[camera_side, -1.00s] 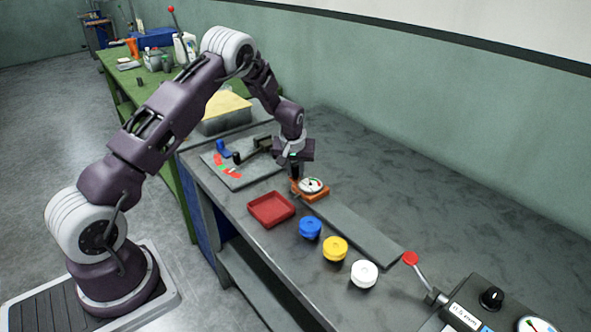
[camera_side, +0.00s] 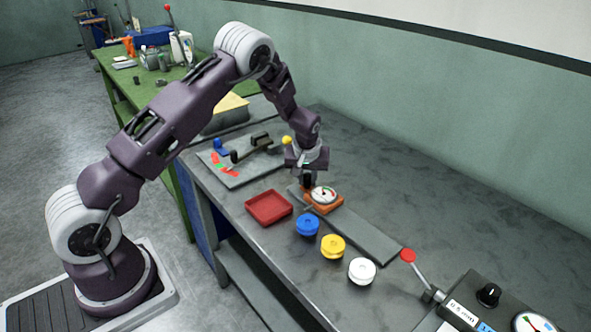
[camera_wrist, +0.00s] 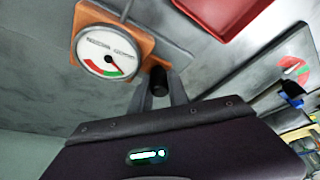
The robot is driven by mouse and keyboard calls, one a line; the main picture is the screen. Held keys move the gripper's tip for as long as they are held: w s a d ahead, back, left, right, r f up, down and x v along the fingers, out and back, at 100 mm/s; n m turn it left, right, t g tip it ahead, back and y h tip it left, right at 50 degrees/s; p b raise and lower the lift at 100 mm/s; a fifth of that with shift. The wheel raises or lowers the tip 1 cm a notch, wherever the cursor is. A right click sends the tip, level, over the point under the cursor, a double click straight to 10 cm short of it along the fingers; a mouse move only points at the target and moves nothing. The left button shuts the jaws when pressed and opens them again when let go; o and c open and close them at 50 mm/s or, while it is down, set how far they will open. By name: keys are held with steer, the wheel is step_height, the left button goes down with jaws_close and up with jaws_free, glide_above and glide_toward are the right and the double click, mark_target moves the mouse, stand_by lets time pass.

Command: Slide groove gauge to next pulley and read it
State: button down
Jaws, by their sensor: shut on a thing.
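The groove gauge (camera_side: 324,198) is an orange block with a round white dial, sitting on a long grey rail (camera_side: 372,236). In the wrist view the gauge (camera_wrist: 108,52) shows red and green dial zones; the exact needle reading is too small to tell. My gripper (camera_side: 307,182) is shut on the gauge's dark post, and its fingers show around that post in the wrist view (camera_wrist: 160,90). The blue pulley (camera_side: 307,225), yellow pulley (camera_side: 333,246) and white pulley (camera_side: 362,271) stand in a row in front of the rail. The gauge is level with the space just behind the blue pulley.
A red tray (camera_side: 268,207) lies left of the blue pulley. A grey board (camera_side: 240,165) with coloured marks and parts is at the back left. A control box (camera_side: 487,310) with a red-knobbed lever (camera_side: 408,256) stands front right. The bench behind the rail is clear.

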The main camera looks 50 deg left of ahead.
mark_target(319, 188)
steer(key=d, duration=0.5)
steer(key=c, duration=1.5)
jaws_free()
steer(key=shift+c, duration=0.2)
steer(key=v, duration=0.7)
steer(key=shift+r, duration=0.1)
